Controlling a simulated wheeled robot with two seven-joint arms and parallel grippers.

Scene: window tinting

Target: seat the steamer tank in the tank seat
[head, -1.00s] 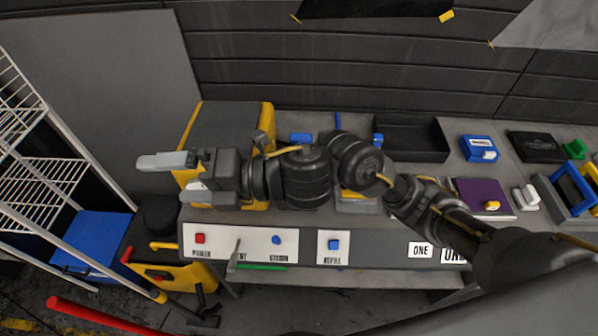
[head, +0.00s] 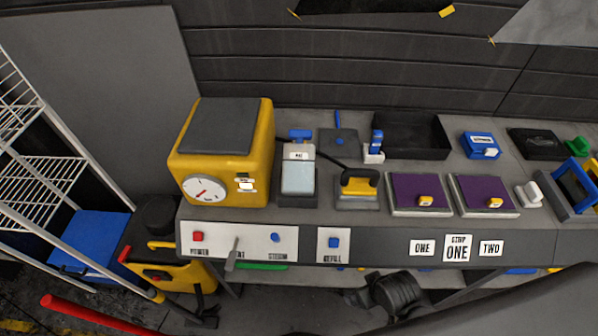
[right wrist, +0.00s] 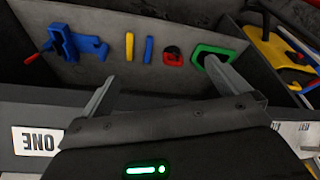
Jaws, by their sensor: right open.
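The steamer tank (head: 298,178), a pale clear block with a blue cap and a white label, stands upright at the right side of the yellow steamer (head: 222,150). Its lower end is in or on a dark holder (head: 297,201), which looks like the tank seat. I cannot tell whether the tank is fully down in it. My right gripper (right wrist: 160,72) is open and empty in the right wrist view, away from the tank. In the head view only dark links of my arm show below the bench front. My left gripper is not in view.
A squeegee-like yellow tool (head: 359,184), a blue-topped bottle (head: 376,146), a black tray (head: 428,137) and two purple pads (head: 418,190) share the bench. The front panel (head: 240,241) carries buttons and a lever. Coloured tools (right wrist: 65,42) lie on a grey surface before my right gripper.

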